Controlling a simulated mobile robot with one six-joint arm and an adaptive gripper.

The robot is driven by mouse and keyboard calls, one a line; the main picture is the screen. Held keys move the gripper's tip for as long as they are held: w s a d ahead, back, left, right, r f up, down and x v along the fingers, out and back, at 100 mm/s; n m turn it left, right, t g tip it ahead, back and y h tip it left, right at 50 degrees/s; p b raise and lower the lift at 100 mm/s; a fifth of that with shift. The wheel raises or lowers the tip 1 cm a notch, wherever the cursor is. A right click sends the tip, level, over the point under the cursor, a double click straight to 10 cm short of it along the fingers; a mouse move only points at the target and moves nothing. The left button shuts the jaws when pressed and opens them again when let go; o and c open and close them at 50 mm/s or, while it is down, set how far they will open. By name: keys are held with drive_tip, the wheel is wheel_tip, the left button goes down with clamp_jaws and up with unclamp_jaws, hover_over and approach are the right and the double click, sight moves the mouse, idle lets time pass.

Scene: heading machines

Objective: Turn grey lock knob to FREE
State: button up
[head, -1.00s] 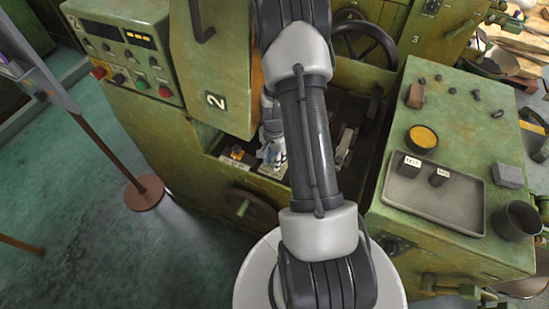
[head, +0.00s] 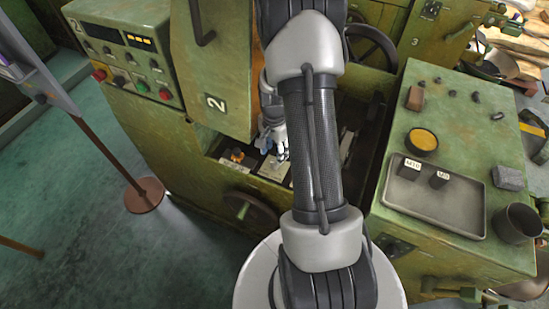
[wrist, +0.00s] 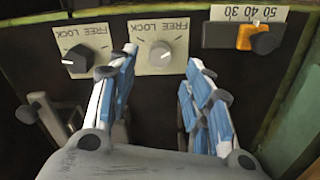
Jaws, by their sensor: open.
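The grey lock knob (wrist: 160,53) sits on a pale plate with upside-down FREE and LOCK lettering, in the upper middle of the wrist view. I cannot tell which word its pointer faces. My gripper (wrist: 161,62) is open, with one blue-and-white finger on each side below the knob. The left fingertip overlaps the plate's lower left edge; neither finger is visibly closed on the knob. In the head view my gripper (head: 273,141) is over the pale plates in the machine's recess, and it hides the grey knob.
A black knob (wrist: 77,58) on a similar plate is to the left. An orange slider (wrist: 252,37) on a numbered scale is to the right. A metal lever (wrist: 45,115) stands at the lower left. The green machine door (head: 212,70) hangs close beside my arm.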

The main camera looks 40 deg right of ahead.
sight(275, 162)
wheel_tip(275, 162, up, 6)
drive_tip(key=shift+f, duration=0.1)
drive_tip(key=shift+s, duration=0.1)
idle(0.6)
